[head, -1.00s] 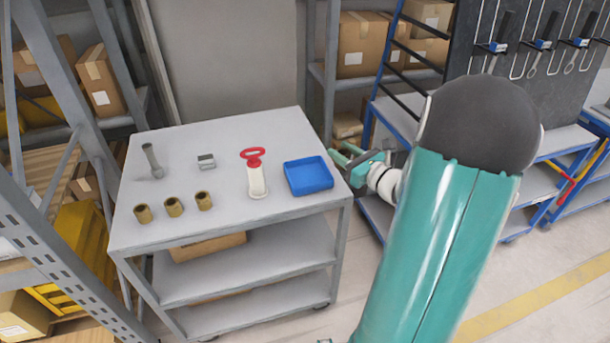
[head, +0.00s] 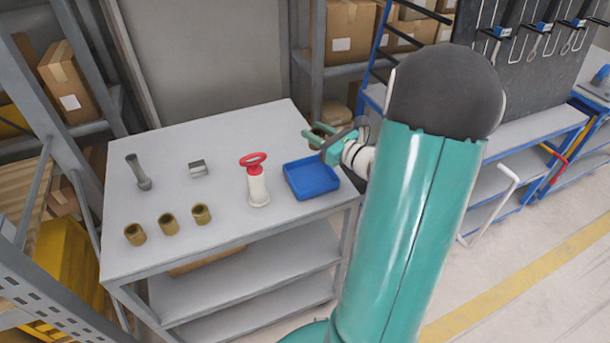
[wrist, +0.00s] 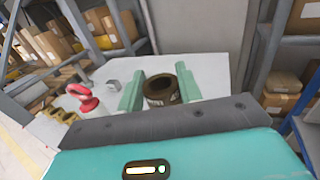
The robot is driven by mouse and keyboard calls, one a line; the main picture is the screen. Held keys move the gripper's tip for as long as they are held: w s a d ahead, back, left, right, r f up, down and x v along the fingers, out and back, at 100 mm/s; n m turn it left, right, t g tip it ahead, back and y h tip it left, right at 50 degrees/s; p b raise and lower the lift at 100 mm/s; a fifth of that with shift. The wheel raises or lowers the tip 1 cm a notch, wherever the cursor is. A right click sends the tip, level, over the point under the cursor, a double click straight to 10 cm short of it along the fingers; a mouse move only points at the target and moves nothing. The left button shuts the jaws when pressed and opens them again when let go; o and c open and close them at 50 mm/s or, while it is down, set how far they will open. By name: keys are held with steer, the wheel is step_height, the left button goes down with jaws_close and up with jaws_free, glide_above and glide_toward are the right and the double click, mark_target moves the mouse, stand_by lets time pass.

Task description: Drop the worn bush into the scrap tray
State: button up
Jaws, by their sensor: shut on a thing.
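My gripper (head: 317,138) is shut on a dark brown, ring-shaped worn bush (wrist: 161,91). In the wrist view the bush sits between the two green fingers, its open bore showing; in the head view it is small and partly hidden by the fingers. The blue scrap tray (head: 312,190) lies on the grey cart top near its right edge. It looks empty in the head view and cannot be made out in the wrist view.
On the cart (head: 225,150) stand several brass bushes (head: 168,223), a red-topped white bottle-like tool (head: 257,183), a small metal block (head: 197,168) and a grey bolt-like part (head: 138,172). Shelves with boxes stand behind. A tool rack (head: 530,60) is at right.

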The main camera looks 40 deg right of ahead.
steer(key=shift+s+d+f, duration=0.1)
steer(key=shift+s+f, duration=0.05)
steer(key=shift+f, duration=0.15)
step_height(320, 180, down, 5)
steer(key=shift+s+f, duration=0.1)
steer(key=shift+f, duration=0.1)
steer(key=o, duration=1.1)
steer(key=s+d, duration=0.1)
steer(key=s, duration=1.2)
steer(key=shift+s+d, duration=0.2)
steer(key=shift+s, duration=0.15)
